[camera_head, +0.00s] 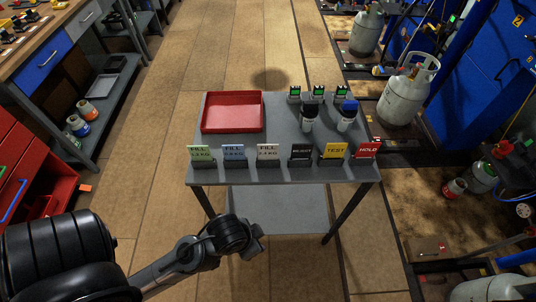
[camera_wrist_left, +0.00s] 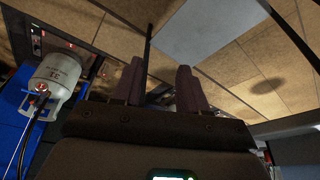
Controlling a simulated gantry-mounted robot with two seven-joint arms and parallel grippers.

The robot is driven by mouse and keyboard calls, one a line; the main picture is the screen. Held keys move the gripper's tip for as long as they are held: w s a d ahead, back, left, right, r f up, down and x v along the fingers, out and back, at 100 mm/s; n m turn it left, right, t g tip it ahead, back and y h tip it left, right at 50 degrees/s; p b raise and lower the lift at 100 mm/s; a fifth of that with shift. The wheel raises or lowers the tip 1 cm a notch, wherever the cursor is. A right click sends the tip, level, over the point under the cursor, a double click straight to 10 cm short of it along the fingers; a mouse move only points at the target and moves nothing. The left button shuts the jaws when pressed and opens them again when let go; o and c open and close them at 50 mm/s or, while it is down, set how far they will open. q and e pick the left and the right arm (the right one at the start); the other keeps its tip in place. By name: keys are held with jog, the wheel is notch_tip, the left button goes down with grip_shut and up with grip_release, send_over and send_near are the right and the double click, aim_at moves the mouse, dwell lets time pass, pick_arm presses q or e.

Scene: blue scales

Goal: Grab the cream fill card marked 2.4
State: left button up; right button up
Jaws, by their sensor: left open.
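A cream fill card (camera_head: 268,152) stands upright in a holder along the near edge of the grey table (camera_head: 280,175). It is third from the left in the row; its number is too small to read. A green fill card (camera_head: 199,153) and a blue fill card (camera_head: 235,152) stand to its left. My left gripper (camera_head: 256,240) is in front of and below the near table edge, apart from the cards. In the left wrist view its two fingers (camera_wrist_left: 159,88) are spread and empty. My right gripper is not in view.
A dark card (camera_head: 301,152), yellow TEST card (camera_head: 333,151) and red HOLD card (camera_head: 368,149) continue the row rightwards. Gas cylinders (camera_head: 405,97) stand right of the table.

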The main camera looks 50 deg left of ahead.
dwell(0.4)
pick_arm(q)
jog(key=o, duration=1)
